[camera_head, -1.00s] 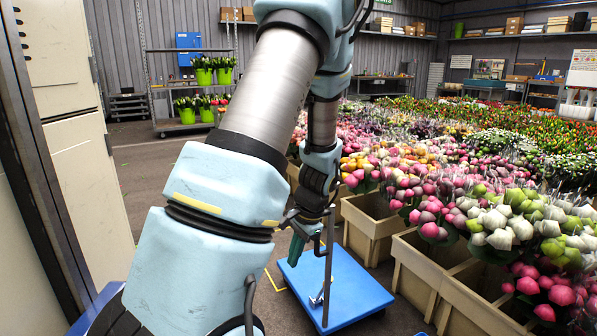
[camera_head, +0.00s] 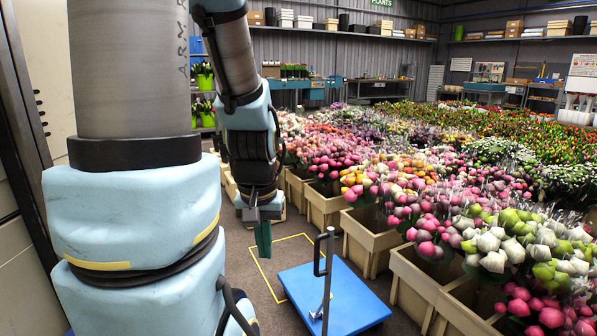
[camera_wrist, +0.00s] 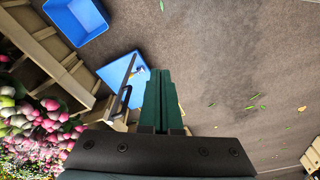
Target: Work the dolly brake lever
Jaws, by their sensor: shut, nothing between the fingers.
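The blue dolly (camera_head: 352,294) stands on the floor with an upright grey post (camera_head: 328,275) and a dark handle loop (camera_head: 318,256). It also shows in the wrist view (camera_wrist: 112,72). A small silver piece (camera_head: 315,313), apparently the brake lever, sits near the post's foot at the picture's lower edge. In the wrist view a small pale piece with an orange part (camera_wrist: 138,72) lies just left of my fingertips. My gripper (camera_head: 263,252) has green fingers, shut and empty, pointing down left of the handle post and apart from it. It also shows in the wrist view (camera_wrist: 160,72).
Wooden crates (camera_head: 368,240) of tulip bunches line the right, close to the dolly. A yellow floor outline (camera_head: 262,278) lies behind and left of the dolly. A blue bin (camera_wrist: 77,18) shows in the wrist view. Open floor (camera_wrist: 240,70) lies right of my fingers there.

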